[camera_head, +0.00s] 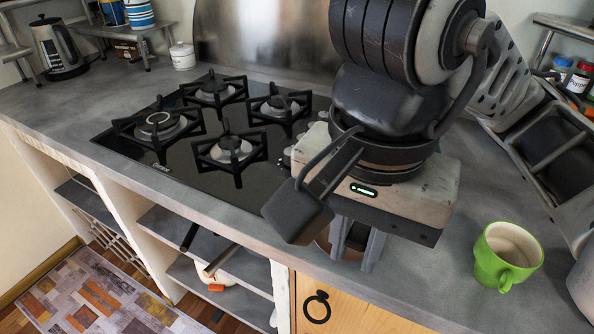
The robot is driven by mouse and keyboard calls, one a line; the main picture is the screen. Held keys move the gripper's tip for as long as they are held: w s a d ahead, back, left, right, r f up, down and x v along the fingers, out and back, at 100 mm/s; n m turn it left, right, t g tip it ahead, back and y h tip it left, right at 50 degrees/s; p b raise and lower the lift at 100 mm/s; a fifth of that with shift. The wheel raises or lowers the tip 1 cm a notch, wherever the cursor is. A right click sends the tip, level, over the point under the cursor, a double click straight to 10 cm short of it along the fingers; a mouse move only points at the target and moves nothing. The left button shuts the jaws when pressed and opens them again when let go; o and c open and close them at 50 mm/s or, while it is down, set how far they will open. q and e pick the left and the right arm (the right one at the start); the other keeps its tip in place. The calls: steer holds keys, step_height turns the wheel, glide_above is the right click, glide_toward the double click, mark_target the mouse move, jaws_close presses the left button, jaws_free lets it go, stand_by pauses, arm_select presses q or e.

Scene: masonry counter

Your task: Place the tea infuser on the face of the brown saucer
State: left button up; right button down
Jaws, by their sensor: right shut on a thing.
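My right gripper (358,250) points down over the front part of the grey counter, above the wooden cabinet door. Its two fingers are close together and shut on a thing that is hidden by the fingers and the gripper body. I take it to be the tea infuser, but its shape does not show. A small brownish edge (322,242) shows just left of the fingers. It may be the brown saucer, mostly covered by my gripper; I cannot tell for sure. My left gripper is not in view.
A green mug (493,262) stands right of my right gripper. A black gas hob (190,150) lies to the left. A dish rack (550,150) stands at the right. A kettle (60,48) and white lidded jar (183,56) are at the back left.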

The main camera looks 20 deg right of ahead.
steer(key=w+d+f, duration=0.1)
steer(key=w+f, duration=0.2)
steer(key=w+d+f, duration=0.1)
steer(key=w+f, duration=0.2)
steer(key=f, duration=0.1)
steer(key=w+d+f, duration=0.1)
steer(key=w+f, duration=0.1)
steer(key=f, duration=0.2)
steer(key=shift+w+d+p, duration=0.3)
steer(key=shift+w+d, duration=0.1)
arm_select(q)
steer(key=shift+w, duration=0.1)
arm_select(e)
steer(key=shift+f, duration=0.1)
steer(key=shift+f+b, duration=0.2)
steer(key=shift+b, duration=0.1)
steer(key=c, duration=1.3)
jaws_free()
steer(key=shift+c, duration=0.2)
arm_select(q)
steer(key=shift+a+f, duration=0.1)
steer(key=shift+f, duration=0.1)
arm_select(e)
steer(key=shift+r, duration=0.1)
